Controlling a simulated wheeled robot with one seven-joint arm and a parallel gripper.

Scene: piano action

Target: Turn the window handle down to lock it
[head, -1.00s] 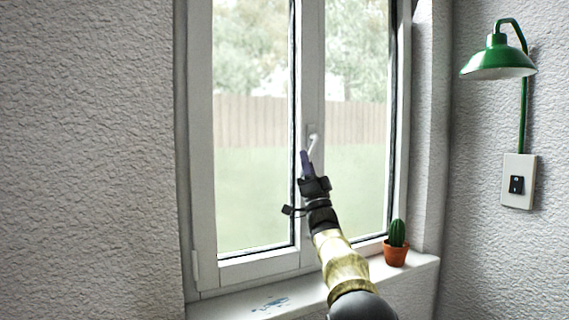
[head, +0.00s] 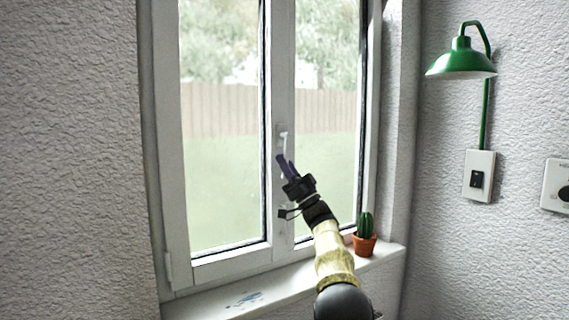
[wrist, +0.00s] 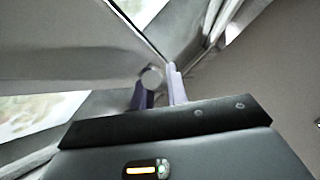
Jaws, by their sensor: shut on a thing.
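The white window handle (head: 282,138) is on the middle frame post between the two panes in the head view. Its lever points down, close to vertical, and its lower part is hidden by my fingers. My gripper (head: 281,161) is shut on the handle, reaching up from the lower right. In the wrist view the handle's round end (wrist: 152,77) shows between the two purple fingers of my gripper (wrist: 158,92). The window (head: 225,150) appears closed.
A small potted cactus (head: 365,236) stands on the sill (head: 290,284), right of my arm. A green lamp (head: 461,62) and a switch plate (head: 479,176) are on the right wall. Another plate (head: 557,185) is at the right edge.

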